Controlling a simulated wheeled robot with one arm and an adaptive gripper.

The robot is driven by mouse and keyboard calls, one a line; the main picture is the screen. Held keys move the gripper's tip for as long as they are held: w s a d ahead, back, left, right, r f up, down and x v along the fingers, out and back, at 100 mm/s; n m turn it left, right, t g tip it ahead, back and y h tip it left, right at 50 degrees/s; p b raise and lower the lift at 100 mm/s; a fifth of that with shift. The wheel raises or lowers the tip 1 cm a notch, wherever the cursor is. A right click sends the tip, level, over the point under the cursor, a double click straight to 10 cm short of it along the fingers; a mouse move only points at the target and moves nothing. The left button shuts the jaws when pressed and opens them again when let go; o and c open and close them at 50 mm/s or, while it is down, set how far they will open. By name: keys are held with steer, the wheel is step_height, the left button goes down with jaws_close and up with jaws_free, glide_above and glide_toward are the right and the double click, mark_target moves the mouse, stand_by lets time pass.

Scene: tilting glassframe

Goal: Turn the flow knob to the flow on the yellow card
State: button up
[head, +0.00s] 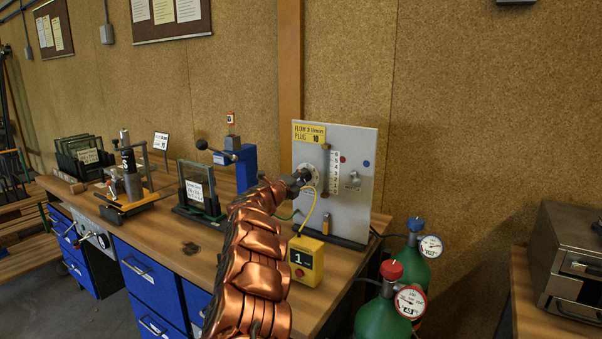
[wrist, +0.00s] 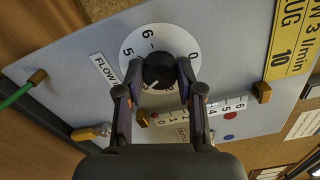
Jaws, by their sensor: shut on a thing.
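The yellow card (head: 309,132) at the top left of the grey panel (head: 355,150) reads FLOW 3 l/min, PLUG 10. It shows partly in the wrist view (wrist: 293,40). A pale mark on the knob's lower part points down-left in the wrist view. My gripper (wrist: 155,83) has one finger on each side of the knob and is shut on it. In the head view my gripper (head: 298,181) covers most of the knob.
A flow tube scale (head: 334,172) marked up to 6 stands right of the dial. A yellow box (head: 305,258) showing 1 stands on the bench below, with a cable. Green cylinders (head: 384,310) with gauges stand at the right. A blue clamp (head: 245,165) is left of the panel.

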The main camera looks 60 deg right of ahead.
steer(key=shift+n+p, duration=1.05)
steer(key=shift+n, duration=0.45)
steer(key=o, duration=1.2)
steer(key=shift+c, duration=0.2)
steer(key=a, duration=1.2)
steer(key=shift+s, duration=0.25)
steer(key=shift+f, duration=0.1)
